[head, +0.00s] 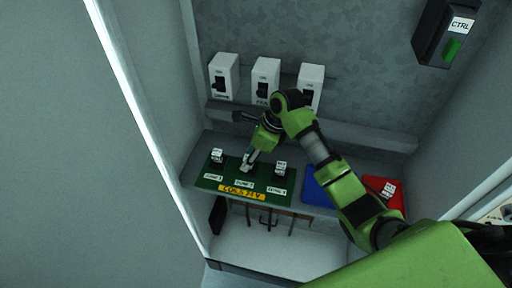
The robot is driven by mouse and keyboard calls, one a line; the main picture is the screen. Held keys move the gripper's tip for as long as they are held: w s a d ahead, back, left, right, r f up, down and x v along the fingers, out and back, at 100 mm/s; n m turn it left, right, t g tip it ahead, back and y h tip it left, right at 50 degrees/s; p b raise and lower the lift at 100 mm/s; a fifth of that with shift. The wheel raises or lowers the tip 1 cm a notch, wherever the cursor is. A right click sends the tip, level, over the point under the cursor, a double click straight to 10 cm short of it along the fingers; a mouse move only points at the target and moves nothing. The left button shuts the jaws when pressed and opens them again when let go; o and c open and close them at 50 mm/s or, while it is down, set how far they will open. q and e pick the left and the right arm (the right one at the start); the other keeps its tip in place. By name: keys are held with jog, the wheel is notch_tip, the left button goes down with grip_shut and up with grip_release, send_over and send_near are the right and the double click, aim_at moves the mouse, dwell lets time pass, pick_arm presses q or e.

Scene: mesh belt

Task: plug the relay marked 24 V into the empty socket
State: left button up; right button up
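A green board (208,184) marked for coils at 24 V lies on the shelf. One relay with a white top (217,155) stands at its left position and another (281,168) at its right position. My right gripper (247,165) points down at the board's middle position, between these two relays. Its fingers are small here and cover the middle socket, so I cannot tell whether they hold a relay. A white-marked item (388,190) lies on the red tray; its marking is unreadable. My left gripper is out of view.
A blue tray (315,188) and a red tray (399,207) lie right of the board, partly behind my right arm. Three white switch boxes (224,77) line the back wall. A dark CTRL box (445,35) hangs upper right. Cabinet walls close both sides.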

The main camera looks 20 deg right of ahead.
jog(key=b+v, duration=0.2)
jog(key=v, duration=0.9)
jog(key=shift+s+f, duration=0.15)
jog(key=shift+f, duration=0.05)
